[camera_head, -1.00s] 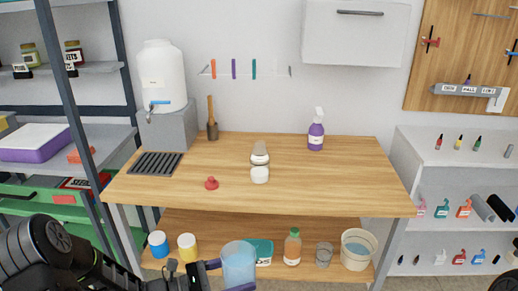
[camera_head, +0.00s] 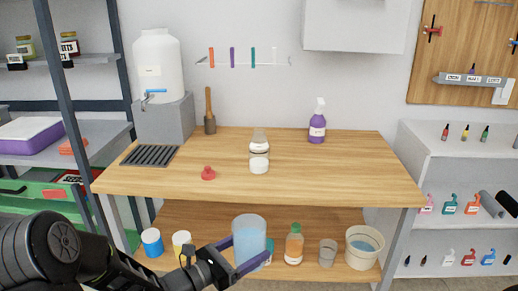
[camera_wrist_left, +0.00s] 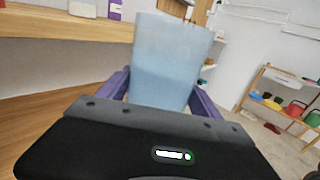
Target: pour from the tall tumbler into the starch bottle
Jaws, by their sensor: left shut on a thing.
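My left gripper (camera_head: 238,264) is shut on the tall tumbler (camera_head: 249,238), a translucent light-blue cup with blue liquid low in it. The tumbler is roughly upright in front of the workbench, its rim below the bench top in the head view. It fills the middle of the left wrist view (camera_wrist_left: 172,62), between the purple fingers (camera_wrist_left: 160,92). A clear bottle with white parts (camera_head: 259,153) stands mid-bench, and a purple spray bottle (camera_head: 317,122) stands further back right. No label is readable, so I cannot tell which is the starch bottle. My right gripper is out of view.
The wooden bench top (camera_head: 365,165) has free room at right. A red stopper-like piece (camera_head: 208,173) lies left of the clear bottle. A white water dispenser (camera_head: 157,67) stands at back left.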

